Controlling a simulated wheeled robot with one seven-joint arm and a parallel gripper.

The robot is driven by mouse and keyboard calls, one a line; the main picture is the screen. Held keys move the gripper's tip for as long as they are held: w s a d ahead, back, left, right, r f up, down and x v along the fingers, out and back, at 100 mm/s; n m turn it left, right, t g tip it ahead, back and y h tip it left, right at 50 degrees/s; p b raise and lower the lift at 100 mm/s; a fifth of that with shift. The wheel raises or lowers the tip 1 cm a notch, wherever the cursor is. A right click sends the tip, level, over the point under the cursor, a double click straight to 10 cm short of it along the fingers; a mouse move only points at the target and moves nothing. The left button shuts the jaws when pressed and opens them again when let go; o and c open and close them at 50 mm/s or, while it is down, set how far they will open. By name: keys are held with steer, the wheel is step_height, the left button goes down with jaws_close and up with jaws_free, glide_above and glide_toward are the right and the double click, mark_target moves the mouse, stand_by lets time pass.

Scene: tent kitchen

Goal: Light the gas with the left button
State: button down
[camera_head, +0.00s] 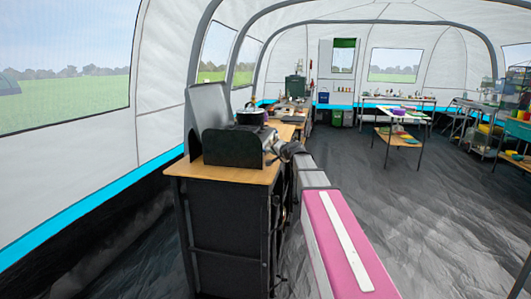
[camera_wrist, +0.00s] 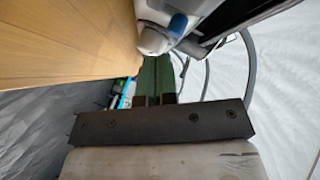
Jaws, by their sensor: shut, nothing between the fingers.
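The gas stove (camera_head: 231,149) stands on a wood-topped cabinet left of centre, with its grey lid raised and a dark side panel towards me. Its front and buttons are hidden from this angle. My gripper (camera_head: 274,155) is small and partly merged with my arm at the stove's right, front side; I cannot tell whether it touches. In the wrist view my gripper (camera_wrist: 156,97) is shut and empty, beyond a dark bar. A pale rounded part (camera_wrist: 153,40) and a blue part (camera_wrist: 178,25) lie ahead of it; I cannot tell whether either is a button.
A dark pot (camera_head: 252,117) sits on the stove. The wooden top (camera_head: 216,173) runs close beside my arm, and it fills the left of the wrist view (camera_wrist: 65,40). More tables (camera_head: 398,101) stand farther back.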

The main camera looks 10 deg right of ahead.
steer(key=shift+a, duration=0.15)
steer(key=shift+w+a, duration=0.15)
steer(key=shift+a, duration=0.1)
steer(key=shift+w+a, duration=0.1)
steer(key=shift+a, duration=0.3)
stand_by(0.7)
steer(key=shift+d, duration=0.15)
steer(key=shift+s+d, duration=0.25)
steer(key=shift+d, duration=0.4)
steer(key=shift+s+d, duration=0.25)
steer(key=shift+d, duration=0.55)
steer(key=shift+s+d, duration=0.3)
steer(key=shift+d, duration=0.5)
steer(key=shift+s+d, duration=0.25)
steer(key=shift+d, duration=0.55)
steer(key=shift+s, duration=0.1)
